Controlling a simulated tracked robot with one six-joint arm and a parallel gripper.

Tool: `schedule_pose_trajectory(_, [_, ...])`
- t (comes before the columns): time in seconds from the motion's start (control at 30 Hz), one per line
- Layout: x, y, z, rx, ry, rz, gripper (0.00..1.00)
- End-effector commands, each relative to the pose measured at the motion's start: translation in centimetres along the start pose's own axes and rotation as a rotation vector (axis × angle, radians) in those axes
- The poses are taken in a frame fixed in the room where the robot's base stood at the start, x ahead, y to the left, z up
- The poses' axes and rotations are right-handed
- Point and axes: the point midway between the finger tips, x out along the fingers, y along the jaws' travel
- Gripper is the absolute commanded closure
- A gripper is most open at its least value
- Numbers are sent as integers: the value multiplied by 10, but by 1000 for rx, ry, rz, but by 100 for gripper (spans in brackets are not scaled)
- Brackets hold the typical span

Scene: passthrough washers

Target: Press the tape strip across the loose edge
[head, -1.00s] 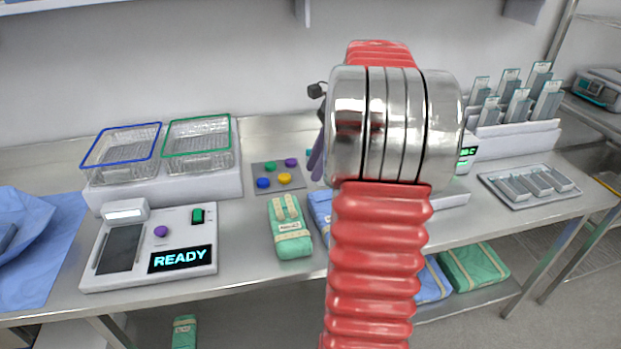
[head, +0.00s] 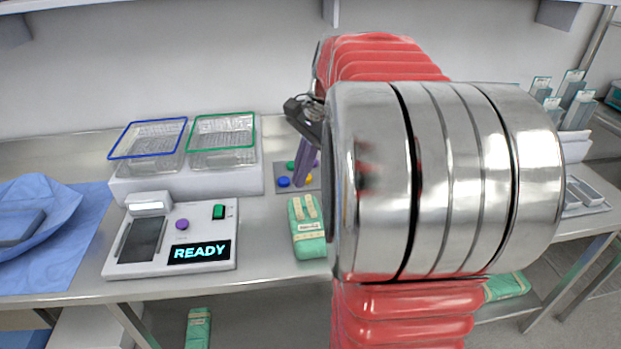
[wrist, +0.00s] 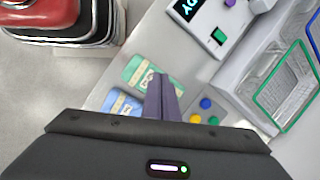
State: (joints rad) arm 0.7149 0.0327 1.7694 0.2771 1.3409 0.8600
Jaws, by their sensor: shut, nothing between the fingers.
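A green wrapped pack (head: 307,243) with beige tape strips and a white label lies on the steel table near its front edge. It also shows in the wrist view (wrist: 136,76), partly behind my fingers. A blue pack (wrist: 119,103) lies beside it in the wrist view; my arm hides it in the head view. My gripper (head: 301,182) has its purple fingers closed together, pointing down above the table behind the green pack in the head view. It is shut and empty in the wrist view (wrist: 160,78). I cannot tell which tape edge is loose.
A panel reading READY (head: 172,240) stands left of the green pack. Blue-rimmed (head: 148,140) and green-rimmed (head: 223,140) wire baskets sit on a raised block behind. A grey pad with colored buttons (head: 283,171) lies near my fingers. Blue cloth (head: 60,262) covers the left.

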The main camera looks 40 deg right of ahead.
Motion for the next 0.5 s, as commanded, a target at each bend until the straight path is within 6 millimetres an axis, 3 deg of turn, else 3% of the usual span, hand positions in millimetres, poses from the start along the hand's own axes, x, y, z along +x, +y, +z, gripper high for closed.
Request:
schedule_pose_trajectory(0.03, [0, 2, 19, -74, 17, -3, 100])
schedule_pose_trajectory(0.2, [6, 13, 68, -325, 76, -12, 100])
schedule_pose_trajectory(0.5, [19, 47, 140, -772, 178, -32, 100])
